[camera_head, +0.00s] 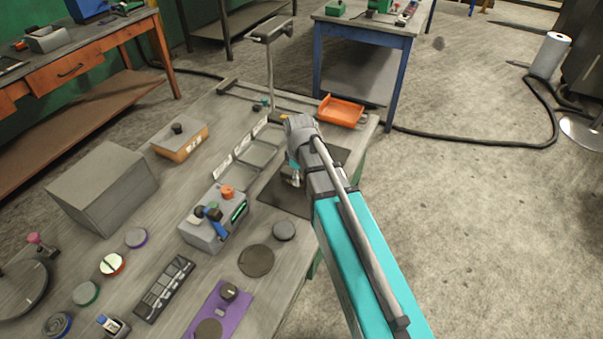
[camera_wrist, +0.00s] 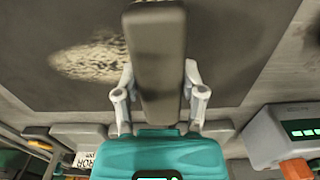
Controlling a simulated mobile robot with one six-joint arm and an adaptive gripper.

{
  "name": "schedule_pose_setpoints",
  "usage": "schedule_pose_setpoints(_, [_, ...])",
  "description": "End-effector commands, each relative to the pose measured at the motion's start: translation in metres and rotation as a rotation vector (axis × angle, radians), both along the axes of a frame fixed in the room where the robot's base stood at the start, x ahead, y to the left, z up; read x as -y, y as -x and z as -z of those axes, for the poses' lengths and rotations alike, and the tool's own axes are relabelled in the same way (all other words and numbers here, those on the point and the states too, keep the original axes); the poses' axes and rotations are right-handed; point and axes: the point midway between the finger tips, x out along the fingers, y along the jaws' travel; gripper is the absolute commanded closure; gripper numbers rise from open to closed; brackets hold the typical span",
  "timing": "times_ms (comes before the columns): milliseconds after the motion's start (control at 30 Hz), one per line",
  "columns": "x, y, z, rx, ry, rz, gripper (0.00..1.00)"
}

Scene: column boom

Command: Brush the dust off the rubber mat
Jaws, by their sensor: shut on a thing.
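The rubber mat (camera_head: 283,203) is a dark flat sheet near the right edge of the workbench, partly hidden by my arm. In the wrist view the mat (camera_wrist: 230,45) fills most of the upper picture. A pale, speckled dust patch (camera_wrist: 85,62) lies on it, left of the brush. My gripper (camera_wrist: 158,88) is shut on a dark grey block-shaped brush (camera_wrist: 157,45), with a finger on each side. The brush is over the mat and covers the right end of the patch. I cannot tell whether it touches the mat. In the head view my gripper (camera_head: 294,178) is above the mat.
A grey control box (camera_head: 214,221) with a blue lever stands left of the mat. It also shows in the wrist view (camera_wrist: 280,135). An orange tray (camera_head: 341,110) sits at the bench's far end. Dark and grey discs (camera_head: 256,261) lie in front of the mat.

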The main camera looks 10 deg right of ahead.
Motion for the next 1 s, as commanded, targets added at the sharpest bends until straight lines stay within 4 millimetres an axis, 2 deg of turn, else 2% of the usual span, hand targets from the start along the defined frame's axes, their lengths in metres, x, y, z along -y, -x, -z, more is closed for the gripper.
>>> schedule_pose_setpoints(300, [-0.009,0.014,0.002,-0.002,-0.002,0.0,0.85])
schedule_pose_setpoints(1000, [-0.009,0.013,0.0,-0.001,-0.001,0.0,0.85])
